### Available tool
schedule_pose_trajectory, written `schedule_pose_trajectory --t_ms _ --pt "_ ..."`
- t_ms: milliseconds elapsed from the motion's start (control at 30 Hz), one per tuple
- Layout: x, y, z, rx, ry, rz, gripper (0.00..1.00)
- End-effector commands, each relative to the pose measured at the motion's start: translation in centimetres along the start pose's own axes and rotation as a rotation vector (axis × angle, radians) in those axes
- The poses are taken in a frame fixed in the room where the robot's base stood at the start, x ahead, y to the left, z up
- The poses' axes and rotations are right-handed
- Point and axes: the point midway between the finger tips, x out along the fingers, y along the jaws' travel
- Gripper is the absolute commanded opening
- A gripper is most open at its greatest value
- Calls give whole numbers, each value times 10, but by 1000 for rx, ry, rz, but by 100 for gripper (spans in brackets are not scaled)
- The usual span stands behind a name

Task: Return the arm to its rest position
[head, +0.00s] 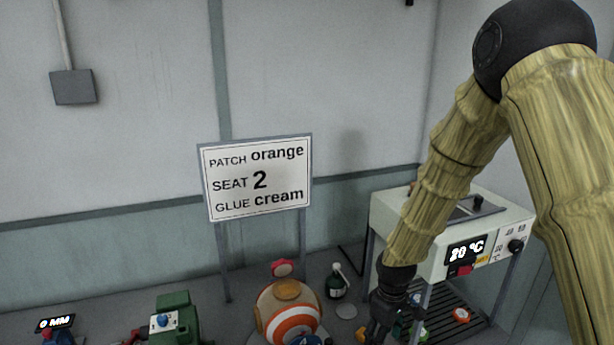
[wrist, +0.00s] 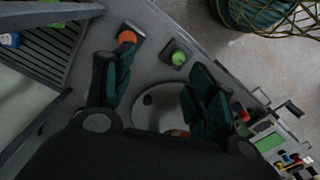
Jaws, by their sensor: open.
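My arm comes down from the upper right in the head view. My gripper (head: 385,318) hangs at its end, low in front of the white machine, and is partly cut off by the lower edge. In the wrist view my gripper (wrist: 160,85) has its two dark green fingers spread apart with nothing held between them. A pale round disc (wrist: 154,103) lies on the grey surface below the fingers.
A white machine (head: 440,250) reading 20 °C stands close behind my gripper. A green round thing (wrist: 178,58) lies beyond the fingers.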

Motion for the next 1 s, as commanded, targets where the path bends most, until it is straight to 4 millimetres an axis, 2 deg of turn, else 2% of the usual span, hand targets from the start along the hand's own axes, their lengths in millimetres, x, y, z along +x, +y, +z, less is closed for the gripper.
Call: schedule_pose_trajectory --t_ms 33,267,367,467,600,700,900,1000 --pt "12 -4 4 9 -2 -5 56" --pt "63 -21 24 78 6 -23 56" --pt "91 -31 38 120 10 -32 56" --pt "128 -46 57 174 13 -42 56" --pt "188 -74 94 279 17 -55 56" --pt "225 -95 125 359 17 -57 56" --pt "287 -137 189 514 12 -50 56" --pt "311 -158 222 589 7 -38 56"
